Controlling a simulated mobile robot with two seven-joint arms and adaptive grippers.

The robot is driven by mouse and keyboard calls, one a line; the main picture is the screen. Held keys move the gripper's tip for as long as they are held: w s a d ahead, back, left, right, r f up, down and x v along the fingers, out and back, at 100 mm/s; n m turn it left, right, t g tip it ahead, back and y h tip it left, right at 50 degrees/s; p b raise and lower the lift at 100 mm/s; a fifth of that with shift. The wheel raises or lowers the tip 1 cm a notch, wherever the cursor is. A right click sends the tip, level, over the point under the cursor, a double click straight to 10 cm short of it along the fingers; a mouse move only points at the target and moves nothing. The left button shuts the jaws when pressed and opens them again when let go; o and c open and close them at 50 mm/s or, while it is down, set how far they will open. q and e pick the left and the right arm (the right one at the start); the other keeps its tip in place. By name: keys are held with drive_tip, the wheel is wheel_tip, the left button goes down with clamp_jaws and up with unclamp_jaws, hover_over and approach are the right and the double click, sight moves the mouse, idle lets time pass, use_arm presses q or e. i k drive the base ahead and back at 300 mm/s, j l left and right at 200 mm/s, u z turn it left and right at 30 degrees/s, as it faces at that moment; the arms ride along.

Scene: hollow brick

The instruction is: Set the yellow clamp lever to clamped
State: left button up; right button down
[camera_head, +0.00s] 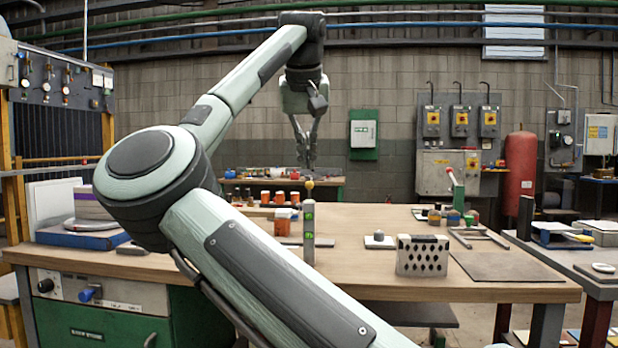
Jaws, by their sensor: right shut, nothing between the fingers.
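A grey upright post (308,235) with green marks stands on the wooden bench. A small yellow knob (309,184) tops it; this looks like the yellow clamp lever, but I cannot tell its setting. My right gripper (311,166) points down above the knob in the picture, its fingers shut with nothing between them. It appears apart from the knob, though depth is hard to judge. My left gripper is not in view.
My right arm crosses the left half of the view.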

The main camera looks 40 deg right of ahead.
sight(309, 184)
drive_tip(key=i+l, duration=0.6)
drive_tip(key=l, duration=0.25)
drive_tip(key=i+l, duration=0.25)
drive_tip(key=l, duration=0.15)
drive_tip(key=i+l, duration=0.3)
drive_tip(key=l, duration=0.15)
